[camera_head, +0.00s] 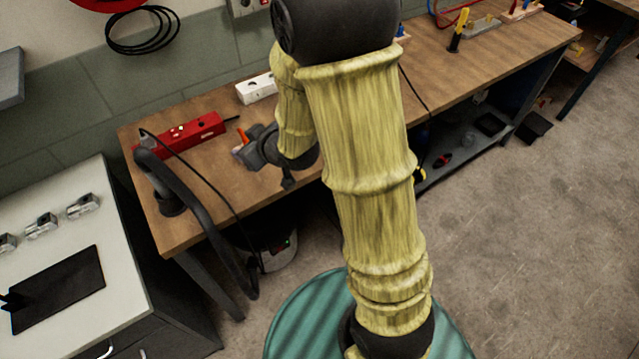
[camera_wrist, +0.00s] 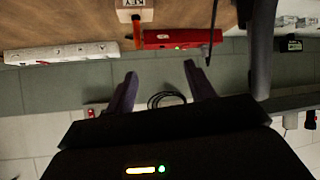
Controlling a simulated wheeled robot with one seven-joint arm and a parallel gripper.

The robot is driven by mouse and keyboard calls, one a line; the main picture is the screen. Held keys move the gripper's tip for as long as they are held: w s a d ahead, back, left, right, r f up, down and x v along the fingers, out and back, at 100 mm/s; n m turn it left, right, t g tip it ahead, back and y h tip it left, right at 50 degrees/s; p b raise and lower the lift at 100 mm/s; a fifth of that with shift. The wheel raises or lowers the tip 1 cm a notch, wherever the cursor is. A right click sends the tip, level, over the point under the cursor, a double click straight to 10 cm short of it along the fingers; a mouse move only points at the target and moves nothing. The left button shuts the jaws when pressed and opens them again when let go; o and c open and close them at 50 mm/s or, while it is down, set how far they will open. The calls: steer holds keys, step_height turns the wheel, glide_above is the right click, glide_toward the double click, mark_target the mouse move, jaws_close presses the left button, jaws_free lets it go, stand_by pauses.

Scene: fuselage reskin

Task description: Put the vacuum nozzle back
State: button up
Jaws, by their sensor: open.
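The black vacuum hose (camera_head: 190,190) arches over the left end of the wooden workbench and hangs down past its front edge. Its upper end bends at a dark fitting (camera_head: 171,203) on the bench corner; I cannot tell which part is the nozzle. The hose also shows as a dark tube at the right of the wrist view (camera_wrist: 262,50). A vacuum body (camera_head: 275,250) with a green light stands under the bench. My gripper (camera_head: 238,150) is above the left part of the bench, to the right of the hose. In the wrist view, its two fingers (camera_wrist: 162,88) are apart, with nothing between them.
A red box (camera_head: 190,132) and white power strip (camera_head: 257,88) lie along the bench's back. A box marked KEY (camera_wrist: 135,10) is near the red box. A thin cable crosses the bench's left end. A grey cabinet (camera_head: 130,225) stands left. Floor is clear at right.

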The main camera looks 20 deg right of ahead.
steer(key=s+d+m+g+h, duration=0.2)
steer(key=s+d, duration=0.3)
steer(key=s, duration=0.3)
steer(key=s+d+m+g+h, duration=0.2)
steer(key=s+d+m+g, duration=0.2)
steer(key=s, duration=0.4)
steer(key=shift+s+d+r+g, duration=0.35)
steer(key=shift+s+d+g, duration=0.05)
steer(key=shift+d+g, duration=0.35)
steer(key=c, duration=0.3)
steer(key=shift+d, duration=0.1)
steer(key=shift+c, duration=0.4)
